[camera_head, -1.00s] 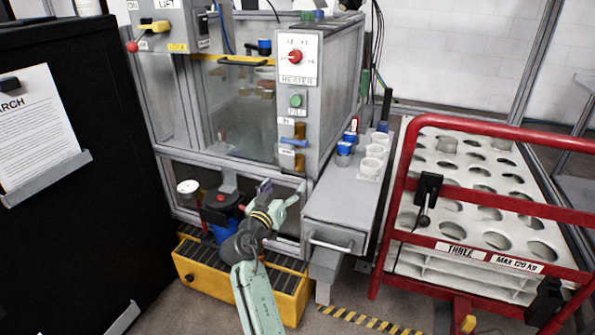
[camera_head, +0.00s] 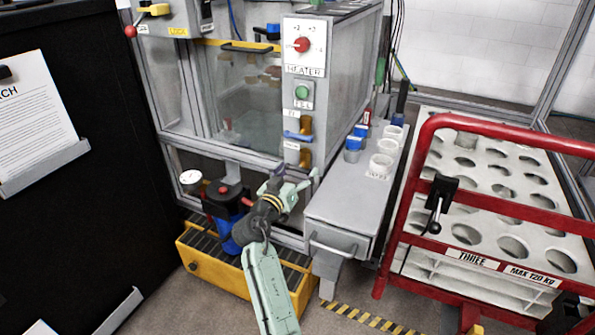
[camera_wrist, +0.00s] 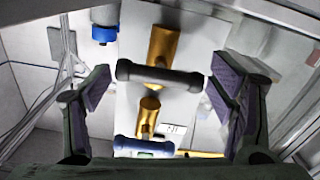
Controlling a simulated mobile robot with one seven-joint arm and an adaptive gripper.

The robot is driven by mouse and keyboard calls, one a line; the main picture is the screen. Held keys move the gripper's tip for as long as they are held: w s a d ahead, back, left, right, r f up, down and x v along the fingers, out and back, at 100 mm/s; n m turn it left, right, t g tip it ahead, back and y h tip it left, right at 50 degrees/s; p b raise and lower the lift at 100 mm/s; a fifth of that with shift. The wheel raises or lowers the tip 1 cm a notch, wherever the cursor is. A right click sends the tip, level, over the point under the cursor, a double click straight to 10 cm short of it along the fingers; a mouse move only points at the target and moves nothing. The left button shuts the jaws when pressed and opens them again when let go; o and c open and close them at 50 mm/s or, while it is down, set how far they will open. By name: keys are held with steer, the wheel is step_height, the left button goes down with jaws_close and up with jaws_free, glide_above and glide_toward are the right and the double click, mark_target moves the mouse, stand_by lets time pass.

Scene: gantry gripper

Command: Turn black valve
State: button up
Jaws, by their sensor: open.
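The black valve's dark bar handle (camera_wrist: 160,76) lies crosswise on a brass body (camera_wrist: 162,42) in the wrist view. In the head view, the lower brass valve body (camera_head: 306,158) shows just above my gripper; its handle is hard to make out there. My gripper (camera_head: 291,186) is open in front of the panel. In the wrist view, its two purple-padded fingers (camera_wrist: 159,90) stand on either side of the black handle, with small gaps at both ends. I see no clear contact, and the remaining depth is hard to judge.
A blue-handled valve (camera_head: 298,136) is close to the black one and also shows low in the wrist view (camera_wrist: 143,148). A grey side shelf (camera_head: 345,200) with cups stands right of my gripper. A blue pump-like unit (camera_head: 228,208) stands left, over a yellow tray (camera_head: 215,270).

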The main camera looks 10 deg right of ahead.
steer(key=c, duration=0.8)
steer(key=shift+n, duration=0.3)
steer(key=n, duration=0.2)
steer(key=n+p, duration=0.1)
steer(key=n, duration=0.1)
steer(key=shift+r+n, duration=0.2)
steer(key=shift+n, duration=0.1)
steer(key=shift+n+p, duration=1.4)
steer(key=shift+n, duration=1.1)
steer(key=o, duration=0.8)
steer(key=shift+f, duration=0.1)
